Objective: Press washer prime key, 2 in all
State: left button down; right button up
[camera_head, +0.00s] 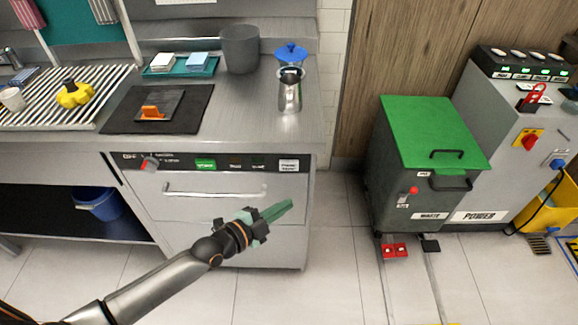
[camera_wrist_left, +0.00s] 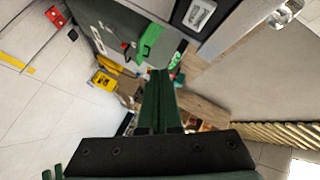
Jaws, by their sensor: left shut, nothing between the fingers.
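The washer (camera_head: 225,205) is a steel front under the counter with a dark control strip (camera_head: 222,165) along its top. The strip carries a red knob (camera_head: 150,164), a green key (camera_head: 205,164), small dark labelled keys (camera_head: 236,165) and a white labelled key (camera_head: 289,165) at its right end. The lettering is too small to tell which is the prime key. My left gripper (camera_head: 288,206), with green fingers, is shut and empty, below the white key and in front of the washer. In the left wrist view its fingers (camera_wrist_left: 158,85) are together, and a white labelled key (camera_wrist_left: 198,13) shows at the top. My right gripper is not in view.
A horizontal door handle (camera_head: 215,191) crosses the washer front. A grey waste box with a green lid (camera_head: 425,125) stands to the right. Floor between is clear.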

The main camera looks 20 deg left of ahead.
pick_arm(q)
jog(key=shift+w, duration=0.1)
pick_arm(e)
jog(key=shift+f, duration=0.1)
pick_arm(q)
jog(key=b, duration=0.6)
send_near(297, 170)
jog(key=w+d+f, duration=0.1)
jog(key=w+d, duration=0.2)
jog(key=shift+w+a+f+b, duration=0.1)
jog(key=shift+w+a+b, duration=0.2)
jog(key=shift+b, duration=0.1)
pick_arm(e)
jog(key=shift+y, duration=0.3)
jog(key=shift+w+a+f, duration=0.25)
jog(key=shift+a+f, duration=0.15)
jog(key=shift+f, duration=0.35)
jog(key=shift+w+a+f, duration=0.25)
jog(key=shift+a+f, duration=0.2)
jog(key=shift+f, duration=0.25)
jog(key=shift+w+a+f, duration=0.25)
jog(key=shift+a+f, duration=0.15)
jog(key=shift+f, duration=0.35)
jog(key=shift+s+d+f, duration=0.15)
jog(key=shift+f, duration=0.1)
